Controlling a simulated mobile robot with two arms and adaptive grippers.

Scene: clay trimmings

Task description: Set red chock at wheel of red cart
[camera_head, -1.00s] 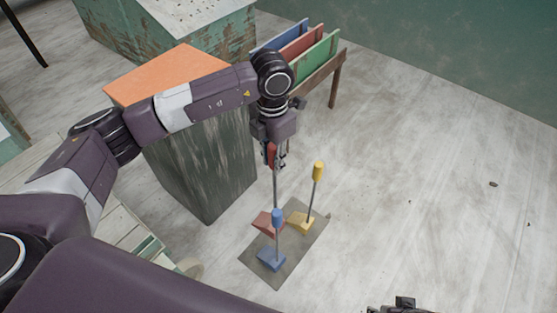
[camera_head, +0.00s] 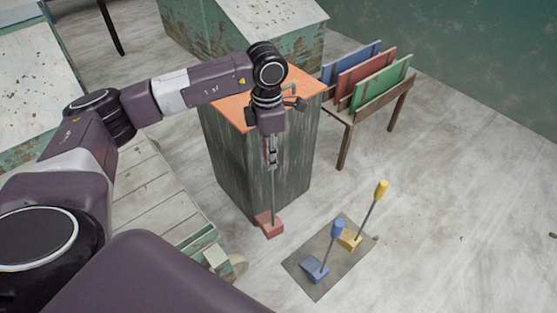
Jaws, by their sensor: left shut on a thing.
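My left gripper (camera_head: 271,153) is shut on the upright handle of the red chock (camera_head: 269,225). The chock hangs at the foot of the handle, off the mat and in front of the dark wooden block. I cannot tell if it touches the floor. No cart that is plainly red is in view. A pale slatted cart with green edges (camera_head: 165,200) stands to the left of the chock, and what looks like its wheel (camera_head: 238,265) shows at its near right corner. My right gripper is not in view.
A grey mat (camera_head: 319,288) holds a blue chock (camera_head: 315,270) and a yellow chock (camera_head: 350,240), each with a tall handle. The orange-topped block (camera_head: 225,150) stands behind the red chock. A rack (camera_head: 345,115) holds blue, red and green boards.

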